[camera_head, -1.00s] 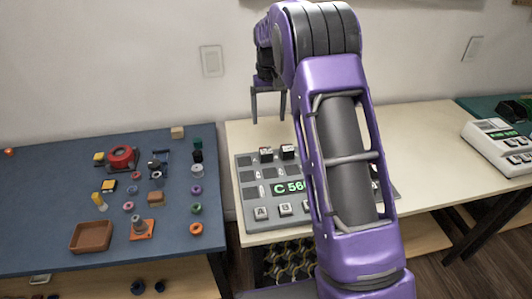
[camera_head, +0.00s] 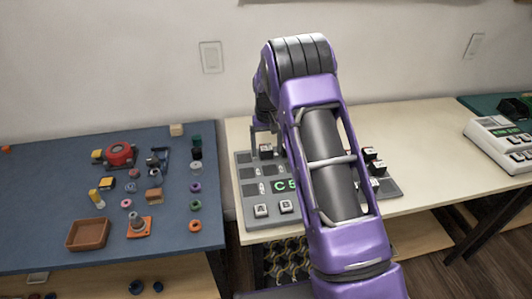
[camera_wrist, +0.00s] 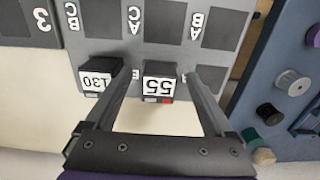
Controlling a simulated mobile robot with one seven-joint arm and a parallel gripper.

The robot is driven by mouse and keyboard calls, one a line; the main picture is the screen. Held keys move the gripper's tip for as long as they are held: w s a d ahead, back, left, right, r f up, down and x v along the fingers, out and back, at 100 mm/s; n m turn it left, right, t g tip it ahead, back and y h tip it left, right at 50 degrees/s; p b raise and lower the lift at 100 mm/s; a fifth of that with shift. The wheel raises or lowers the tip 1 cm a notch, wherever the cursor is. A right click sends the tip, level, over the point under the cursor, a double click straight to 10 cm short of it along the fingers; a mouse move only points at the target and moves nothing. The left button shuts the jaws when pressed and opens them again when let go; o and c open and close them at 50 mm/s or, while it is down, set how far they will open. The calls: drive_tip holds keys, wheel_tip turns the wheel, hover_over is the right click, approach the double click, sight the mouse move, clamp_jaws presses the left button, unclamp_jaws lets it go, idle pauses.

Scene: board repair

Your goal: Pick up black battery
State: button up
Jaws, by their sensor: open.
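A black block with a white label reading 55 and a red mark (camera_wrist: 159,84) stands at the edge of a grey board (camera_head: 247,210); it also shows in the head view (camera_head: 266,151). My gripper (camera_wrist: 162,76) is open, with one finger on each side of this block and visible gaps to it. In the head view my gripper (camera_head: 264,137) is low over the board's back left. A second black block labelled 130 (camera_wrist: 96,82) stands beside it, partly behind one finger. I cannot tell from the labels alone which block is the battery.
More black blocks (camera_head: 376,167) stand at the board's right end. My arm hides the board's middle. A blue table (camera_head: 50,190) at left holds many small parts and a brown tray (camera_head: 88,234). A white device (camera_head: 494,138) stands at far right.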

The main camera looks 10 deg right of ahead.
drive_tip(key=shift+f, duration=0.55)
clamp_jaws()
drive_tip(key=shift+r, duration=0.1)
